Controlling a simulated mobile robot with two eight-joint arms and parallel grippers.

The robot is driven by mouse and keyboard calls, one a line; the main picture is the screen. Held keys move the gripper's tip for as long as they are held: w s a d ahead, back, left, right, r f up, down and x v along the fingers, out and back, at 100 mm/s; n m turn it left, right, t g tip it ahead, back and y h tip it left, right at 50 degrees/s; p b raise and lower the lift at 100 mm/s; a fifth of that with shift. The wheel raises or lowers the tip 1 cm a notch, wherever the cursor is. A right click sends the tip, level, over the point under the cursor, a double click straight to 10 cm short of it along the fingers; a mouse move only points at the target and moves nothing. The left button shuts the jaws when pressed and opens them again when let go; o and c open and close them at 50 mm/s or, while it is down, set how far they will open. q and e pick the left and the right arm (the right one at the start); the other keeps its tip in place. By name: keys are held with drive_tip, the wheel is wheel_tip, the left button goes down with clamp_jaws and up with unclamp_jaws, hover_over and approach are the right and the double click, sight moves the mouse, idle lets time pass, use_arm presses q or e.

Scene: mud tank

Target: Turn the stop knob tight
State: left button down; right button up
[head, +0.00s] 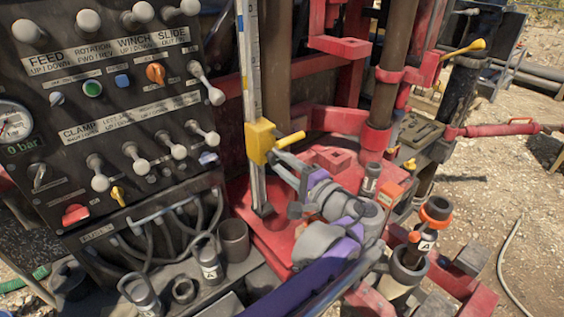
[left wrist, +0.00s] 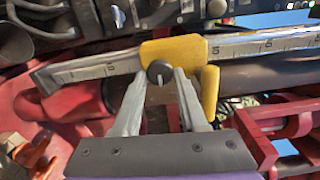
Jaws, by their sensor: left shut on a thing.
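The stop is a yellow block (head: 259,141) on an upright graduated steel scale (head: 249,70), with a yellow handle sticking out to the right. In the left wrist view the yellow block (left wrist: 180,52) carries a round dark stop knob (left wrist: 159,72) with a pale mark on its face. My left gripper (head: 274,162) reaches up from the lower right to the block. In the left wrist view its two fingertips (left wrist: 159,76) are shut on the knob, one on each side. The knob is hidden in the head view. My right gripper does not show.
A control panel (head: 110,110) with several levers stands at the left. Red rig frame (head: 340,117) and a brown pipe (head: 382,100) are behind and right of the scale. A red base plate (head: 245,215) lies below. Bottles, including one with an orange collar (head: 436,212), stand nearby.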

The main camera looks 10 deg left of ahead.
use_arm(q)
drive_tip(key=shift+m, duration=0.3)
drive_tip(key=shift+c, duration=2.4)
unclamp_jaws()
drive_tip(key=b+v, duration=0.1)
drive_tip(key=v, duration=0.9)
drive_tip(key=shift+s+d, duration=0.3)
